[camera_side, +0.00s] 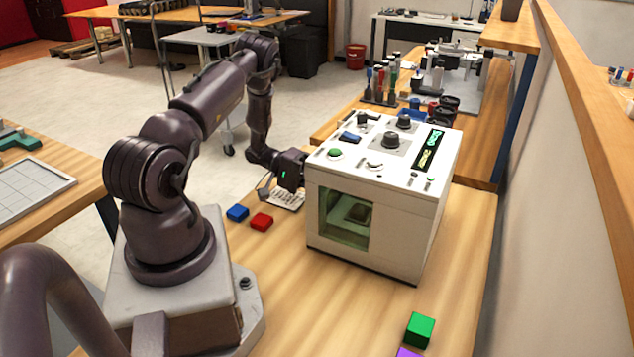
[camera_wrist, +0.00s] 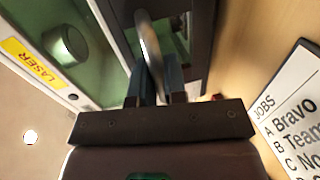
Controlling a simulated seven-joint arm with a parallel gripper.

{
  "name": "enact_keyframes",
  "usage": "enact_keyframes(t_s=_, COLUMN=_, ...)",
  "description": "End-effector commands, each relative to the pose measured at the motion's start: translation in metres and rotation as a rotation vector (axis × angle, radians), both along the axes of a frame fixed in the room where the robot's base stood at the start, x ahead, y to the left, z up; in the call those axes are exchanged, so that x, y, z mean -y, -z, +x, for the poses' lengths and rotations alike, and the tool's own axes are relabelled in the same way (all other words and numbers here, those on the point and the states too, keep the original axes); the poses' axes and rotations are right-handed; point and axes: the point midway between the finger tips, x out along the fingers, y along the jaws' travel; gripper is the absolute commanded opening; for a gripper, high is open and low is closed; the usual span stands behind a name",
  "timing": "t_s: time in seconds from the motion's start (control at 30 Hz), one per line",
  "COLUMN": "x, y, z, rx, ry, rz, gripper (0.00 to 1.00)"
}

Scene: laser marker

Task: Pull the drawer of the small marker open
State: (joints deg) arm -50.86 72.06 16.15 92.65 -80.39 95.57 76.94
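The small marker (camera_side: 385,195) is a white box with knobs on top and a green window on the side facing the camera. My gripper (camera_side: 292,170) is at its left face, and the drawer is hidden there in the side view. In the wrist view, a curved grey handle (camera_wrist: 149,45) stands in front of a dark panel with green glass. My gripper's two fingers (camera_wrist: 157,85) lie on either side of the handle and seem closed on it. I cannot tell how far the drawer is out.
A printed jobs card (camera_wrist: 295,115) lies on the table beside the marker. A blue block (camera_side: 237,213) and a red block (camera_side: 262,221) lie near my arm. A green block (camera_side: 419,330) and a purple block (camera_side: 409,352) are at the front right. The table between is clear.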

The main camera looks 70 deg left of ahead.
Motion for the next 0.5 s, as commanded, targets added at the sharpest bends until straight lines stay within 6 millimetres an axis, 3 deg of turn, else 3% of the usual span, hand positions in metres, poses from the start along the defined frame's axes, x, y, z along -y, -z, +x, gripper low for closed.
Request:
enact_keyframes(t_s=0.2, x=-0.011, y=-0.001, z=-0.009, rx=0.003, ry=-0.003, rz=0.001, gripper=0.00)
enact_keyframes(t_s=0.5, x=-0.071, y=0.001, z=-0.069, rx=0.002, ry=-0.006, rz=0.003, gripper=0.00)
